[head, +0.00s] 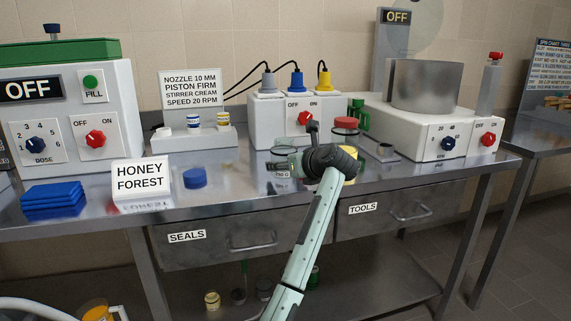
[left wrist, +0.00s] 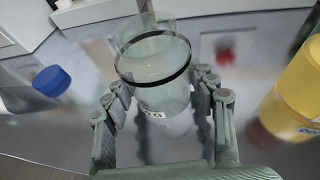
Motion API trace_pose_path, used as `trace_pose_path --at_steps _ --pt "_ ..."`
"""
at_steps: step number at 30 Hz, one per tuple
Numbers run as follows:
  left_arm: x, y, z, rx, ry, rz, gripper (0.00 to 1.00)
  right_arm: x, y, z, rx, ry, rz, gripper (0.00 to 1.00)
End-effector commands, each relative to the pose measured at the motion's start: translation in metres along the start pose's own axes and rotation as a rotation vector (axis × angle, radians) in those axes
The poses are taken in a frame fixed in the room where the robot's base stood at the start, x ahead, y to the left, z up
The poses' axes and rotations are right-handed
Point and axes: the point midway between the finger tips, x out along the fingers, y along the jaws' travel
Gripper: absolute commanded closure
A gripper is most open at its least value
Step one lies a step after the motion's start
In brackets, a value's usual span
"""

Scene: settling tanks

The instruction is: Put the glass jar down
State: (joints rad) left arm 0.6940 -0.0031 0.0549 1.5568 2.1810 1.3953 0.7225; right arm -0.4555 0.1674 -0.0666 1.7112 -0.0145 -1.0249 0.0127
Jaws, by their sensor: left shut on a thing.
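The glass jar (head: 284,170) is clear, with a dark band near its rim and a small white label. In the head view it is partly hidden by my left gripper (head: 300,163), over the steel bench in front of the white switch box. In the left wrist view the jar (left wrist: 160,72) stands between the two fingers of my left gripper (left wrist: 165,108), which is shut on it. The jar looks about upright. I cannot tell whether its base touches the bench. My right gripper is not in view.
A blue lid (head: 195,178) and the HONEY FOREST card (head: 141,175) are to the left on the bench (head: 245,195). A yellow item (left wrist: 300,85) is close on the right in the wrist view. A red-topped item (head: 346,124) stands behind my gripper.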

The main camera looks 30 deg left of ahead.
Motion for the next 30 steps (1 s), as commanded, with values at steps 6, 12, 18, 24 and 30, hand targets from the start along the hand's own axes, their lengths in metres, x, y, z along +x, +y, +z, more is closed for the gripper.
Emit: trace_pose_path --at_steps 6,12,18,24,30 --pt "0.0 0.0 -0.001 0.0 0.0 0.0 0.29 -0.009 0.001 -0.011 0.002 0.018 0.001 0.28" --pt "0.0 0.0 -0.001 0.0 0.0 0.0 0.23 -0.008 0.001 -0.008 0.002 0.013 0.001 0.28" --pt "0.0 0.0 0.001 0.0 -0.001 0.0 0.23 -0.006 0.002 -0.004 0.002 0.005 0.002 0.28" --pt "-0.025 -0.002 0.0 -0.003 0.002 -0.006 0.23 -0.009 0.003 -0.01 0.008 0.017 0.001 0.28" --pt "-0.07 -0.001 -0.001 -0.003 0.003 -0.005 0.23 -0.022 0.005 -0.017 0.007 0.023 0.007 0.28"
